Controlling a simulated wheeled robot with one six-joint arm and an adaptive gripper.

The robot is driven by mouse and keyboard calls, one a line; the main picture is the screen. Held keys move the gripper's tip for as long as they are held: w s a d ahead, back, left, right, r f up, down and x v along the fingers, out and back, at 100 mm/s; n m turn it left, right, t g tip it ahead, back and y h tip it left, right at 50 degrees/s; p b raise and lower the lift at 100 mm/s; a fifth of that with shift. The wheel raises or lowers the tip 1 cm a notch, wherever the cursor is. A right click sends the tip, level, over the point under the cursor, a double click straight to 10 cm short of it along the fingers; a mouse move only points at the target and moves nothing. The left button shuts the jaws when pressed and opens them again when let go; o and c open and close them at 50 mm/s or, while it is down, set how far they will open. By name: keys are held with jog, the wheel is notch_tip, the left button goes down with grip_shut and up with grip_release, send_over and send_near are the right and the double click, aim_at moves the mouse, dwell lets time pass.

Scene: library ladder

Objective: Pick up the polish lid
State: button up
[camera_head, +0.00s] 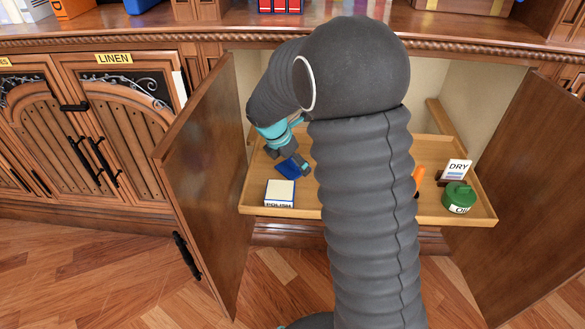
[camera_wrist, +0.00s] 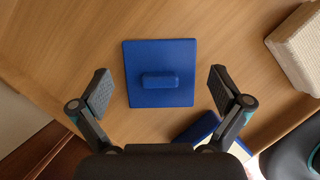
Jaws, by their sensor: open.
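The polish lid (camera_wrist: 158,73) is a flat blue square plate with a raised blue block handle on top. It lies flat on the wooden tray floor in the wrist view, and shows as a small blue patch in the head view (camera_head: 291,169). My gripper (camera_wrist: 161,84) is open and empty, with one finger on each side of the lid, apart from it. In the head view my gripper (camera_head: 288,162) points down over the tray behind the white POLISH box (camera_head: 280,193). My arm hides the middle of the tray.
The pull-out tray (camera_head: 285,213) sits between two open cabinet doors (camera_head: 205,165). At its right are a green oil can (camera_head: 458,197), a DRY card (camera_head: 456,170) and a partly hidden orange thing (camera_head: 418,179). A cream textured block (camera_wrist: 297,48) lies right of the lid.

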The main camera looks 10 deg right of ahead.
jog(key=c, duration=1.4)
jog(key=shift+s, duration=0.1)
jog(key=shift+c, duration=1)
jog(key=shift+f, duration=0.1)
